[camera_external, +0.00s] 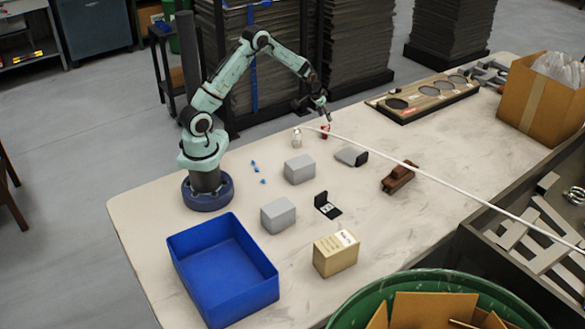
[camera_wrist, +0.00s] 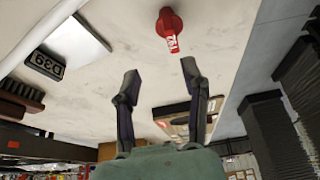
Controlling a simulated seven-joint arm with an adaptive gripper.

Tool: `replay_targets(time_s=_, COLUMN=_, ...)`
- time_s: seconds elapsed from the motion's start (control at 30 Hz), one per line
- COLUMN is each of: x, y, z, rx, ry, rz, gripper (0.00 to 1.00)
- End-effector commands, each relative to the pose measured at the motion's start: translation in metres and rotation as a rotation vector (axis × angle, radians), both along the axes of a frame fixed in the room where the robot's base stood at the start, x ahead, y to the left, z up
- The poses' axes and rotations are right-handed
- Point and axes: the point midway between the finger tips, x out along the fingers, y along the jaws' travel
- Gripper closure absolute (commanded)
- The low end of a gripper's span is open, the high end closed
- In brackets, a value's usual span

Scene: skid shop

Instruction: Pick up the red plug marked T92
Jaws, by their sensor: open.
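The red plug (camera_external: 325,131) stands on the table just below my gripper (camera_external: 324,116) in the external view. In the wrist view the red plug (camera_wrist: 169,22) is at the top, with a round red body and a red tab with white marking that I cannot read surely. My gripper (camera_wrist: 161,72) is open and empty, its two fingers spread apart. In the wrist view the plug lies beyond the fingertips, apart from them and nearer the right finger.
A clear bottle-like item (camera_external: 297,137) stands left of the plug. A grey block with black end (camera_external: 347,155) lies nearby, its end marked D39 in the wrist view (camera_wrist: 45,65). A brown object (camera_external: 399,177), grey boxes (camera_external: 299,169) and a blue bin (camera_external: 178,247) are nearer. A white cable-like line crosses the external view.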

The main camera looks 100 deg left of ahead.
Motion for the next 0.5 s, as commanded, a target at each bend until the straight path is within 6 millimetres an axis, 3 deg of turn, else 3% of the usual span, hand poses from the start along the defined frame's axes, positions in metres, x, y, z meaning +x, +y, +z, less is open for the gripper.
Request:
replay_targets(time_s=0.1, x=-0.013, y=0.011, z=-0.010, rx=-0.010, ry=0.008, rz=0.034, gripper=0.56)
replay_targets(time_s=0.5, x=0.002, y=0.026, z=-0.062, rx=-0.010, ry=0.009, rz=0.032, gripper=0.56)
